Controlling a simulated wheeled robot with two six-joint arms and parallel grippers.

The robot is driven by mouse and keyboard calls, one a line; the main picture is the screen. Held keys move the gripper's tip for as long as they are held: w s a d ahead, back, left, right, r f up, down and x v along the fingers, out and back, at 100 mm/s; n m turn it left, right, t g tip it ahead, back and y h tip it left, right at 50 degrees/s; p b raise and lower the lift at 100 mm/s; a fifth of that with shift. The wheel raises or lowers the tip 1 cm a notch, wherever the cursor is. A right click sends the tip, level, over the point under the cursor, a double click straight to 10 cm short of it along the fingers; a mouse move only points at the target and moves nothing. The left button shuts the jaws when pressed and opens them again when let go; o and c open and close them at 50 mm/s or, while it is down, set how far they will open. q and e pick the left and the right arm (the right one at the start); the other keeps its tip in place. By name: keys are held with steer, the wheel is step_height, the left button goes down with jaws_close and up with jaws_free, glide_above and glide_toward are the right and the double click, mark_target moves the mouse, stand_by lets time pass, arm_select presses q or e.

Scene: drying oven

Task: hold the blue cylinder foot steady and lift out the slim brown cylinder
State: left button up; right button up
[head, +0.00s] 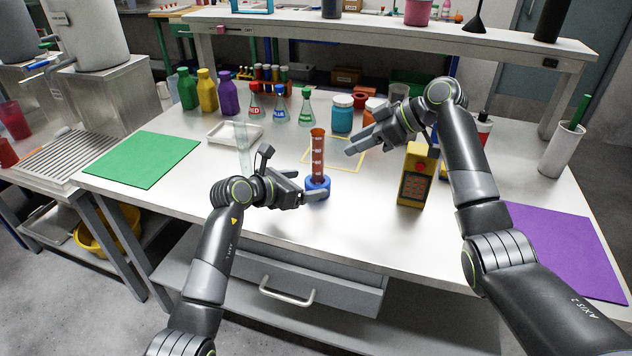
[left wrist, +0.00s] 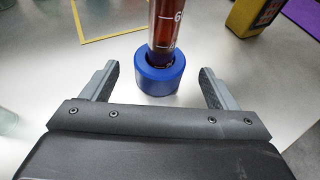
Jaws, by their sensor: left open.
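The slim brown cylinder (head: 318,152) stands upright in the blue cylinder foot (head: 317,190) on the white table. In the left wrist view the brown cylinder (left wrist: 166,25) has white marks and its top is cut off; the blue foot (left wrist: 160,75) lies just ahead of the jaws, roughly centred. My left gripper (left wrist: 153,80) is open, its fingers on either side of the foot with gaps to both. In the head view my left gripper (head: 312,190) is low at the foot. My right gripper (head: 357,143) is above the table, right of the cylinder and apart from it; its jaw opening is unclear.
A yellow box device (head: 416,178) stands right of the cylinder, below my right arm. A yellow square outline (head: 345,165) lies behind the foot. Flasks (head: 280,108), bottles (head: 207,90) and a white tray (head: 232,135) stand farther back. Green (head: 142,160) and purple (head: 565,245) mats lie at the sides.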

mark_target(313, 182)
arm_select(q)
steer(key=shift+x, duration=2.45)
steer(key=c, duration=1.1)
steer(key=shift+o, duration=0.2)
